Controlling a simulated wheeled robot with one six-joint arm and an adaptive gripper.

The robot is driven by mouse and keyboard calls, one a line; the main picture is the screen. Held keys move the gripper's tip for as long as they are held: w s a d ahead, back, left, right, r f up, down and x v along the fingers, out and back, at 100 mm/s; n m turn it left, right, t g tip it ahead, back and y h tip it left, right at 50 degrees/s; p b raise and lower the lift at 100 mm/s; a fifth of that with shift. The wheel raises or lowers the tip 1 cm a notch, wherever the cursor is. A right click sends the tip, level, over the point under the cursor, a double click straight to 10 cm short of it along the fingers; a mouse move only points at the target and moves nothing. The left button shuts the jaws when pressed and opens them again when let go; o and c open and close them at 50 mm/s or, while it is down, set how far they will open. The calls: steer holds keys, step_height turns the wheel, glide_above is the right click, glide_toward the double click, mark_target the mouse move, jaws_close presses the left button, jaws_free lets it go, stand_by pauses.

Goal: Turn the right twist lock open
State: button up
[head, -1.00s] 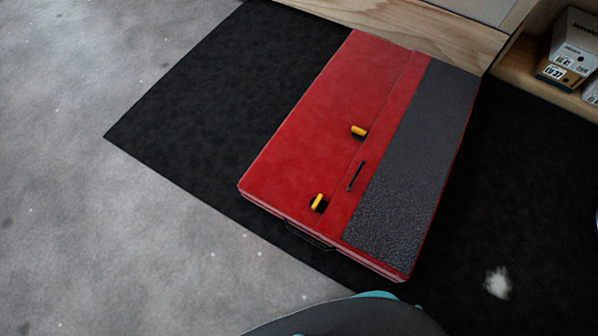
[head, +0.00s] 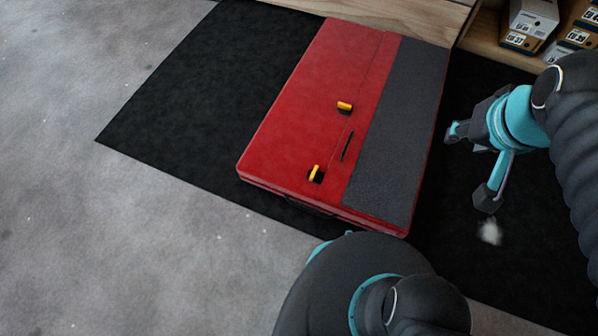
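A red crash pad (head: 299,127) with a grey textured strip (head: 392,125) lies flat on a black mat. Two yellow twist locks on black bases sit along the flap seam. The upper lock (head: 345,106), farther right in the picture, has its yellow bar lying roughly across the seam. The lower lock (head: 315,173), near the front edge, has its bar turned more upright in the picture. My gripper (head: 469,166) is above the mat to the right of the pad, fingers spread, empty, and apart from both locks.
A thin black strap or handle (head: 347,146) lies on the pad beside the locks. A white chalk patch (head: 490,232) marks the black mat (head: 166,112). Grey floor is clear at left.

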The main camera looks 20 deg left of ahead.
steer(key=w+a+f+g+y, duration=0.1)
steer(key=w+a+f+g, duration=0.2)
steer(key=w+a+f, duration=0.5)
steer(key=w+a+f+g, duration=0.3)
steer(key=w+a+f, duration=0.3)
steer(key=w, duration=0.4)
steer(key=m+g+b, duration=0.1)
steer(key=g, duration=0.3)
glide_above(314, 171)
steer(key=w, duration=0.5)
step_height(314, 171, down, 26)
steer(key=shift+h, duration=0.4)
steer(key=x, duration=1.3)
steer(key=shift+w+d+f+b, duration=0.25)
steer(key=shift+d+f+b, duration=0.05)
steer(key=shift+b, duration=0.1)
jaws_close()
steer(key=shift+d, duration=0.1)
